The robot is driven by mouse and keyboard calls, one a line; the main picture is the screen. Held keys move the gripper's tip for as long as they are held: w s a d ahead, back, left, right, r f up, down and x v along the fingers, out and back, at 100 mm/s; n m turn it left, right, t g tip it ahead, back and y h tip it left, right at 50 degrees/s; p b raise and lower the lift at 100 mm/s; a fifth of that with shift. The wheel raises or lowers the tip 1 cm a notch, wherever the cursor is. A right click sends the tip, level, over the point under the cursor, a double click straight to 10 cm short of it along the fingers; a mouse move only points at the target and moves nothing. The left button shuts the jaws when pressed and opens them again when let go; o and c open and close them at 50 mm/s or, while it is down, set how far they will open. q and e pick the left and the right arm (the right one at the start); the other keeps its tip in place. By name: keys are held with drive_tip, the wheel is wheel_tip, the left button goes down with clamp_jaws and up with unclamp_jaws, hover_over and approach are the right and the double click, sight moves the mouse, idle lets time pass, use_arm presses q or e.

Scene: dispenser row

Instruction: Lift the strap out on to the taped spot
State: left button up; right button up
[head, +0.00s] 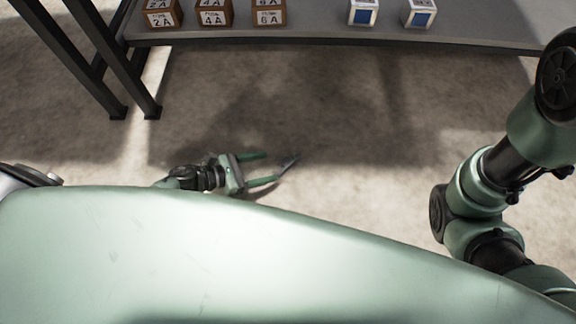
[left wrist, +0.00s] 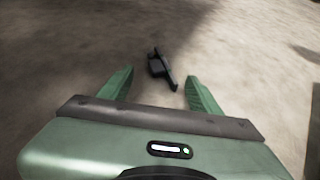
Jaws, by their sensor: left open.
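A small dark object, probably the strap (left wrist: 160,68), lies on the floor. In the left wrist view it lies ahead of and between the fingertips, with its lower end nearest the right finger. In the head view a thin dark piece (head: 289,162) shows just beyond the fingertips, probably the same object. My left gripper (head: 271,167) is low near the floor, its green fingers apart and empty; it also shows in the left wrist view (left wrist: 160,76). My right gripper is out of view. I see no taped spot.
A grey shelf (head: 330,28) with dark legs (head: 118,75) stands at the top of the head view. It bears brown labelled boxes (head: 213,13) and two white-and-blue boxes (head: 363,12). The concrete floor (head: 390,120) between is clear. My right arm is at the right.

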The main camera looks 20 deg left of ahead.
sight(288, 162)
use_arm(q)
drive_tip(key=b+x, duration=0.3)
drive_tip(key=x, duration=0.3)
drive_tip(key=shift+r, duration=0.1)
drive_tip(key=shift+w+d, duration=0.15)
drive_tip(key=shift+d, duration=0.1)
clamp_jaws()
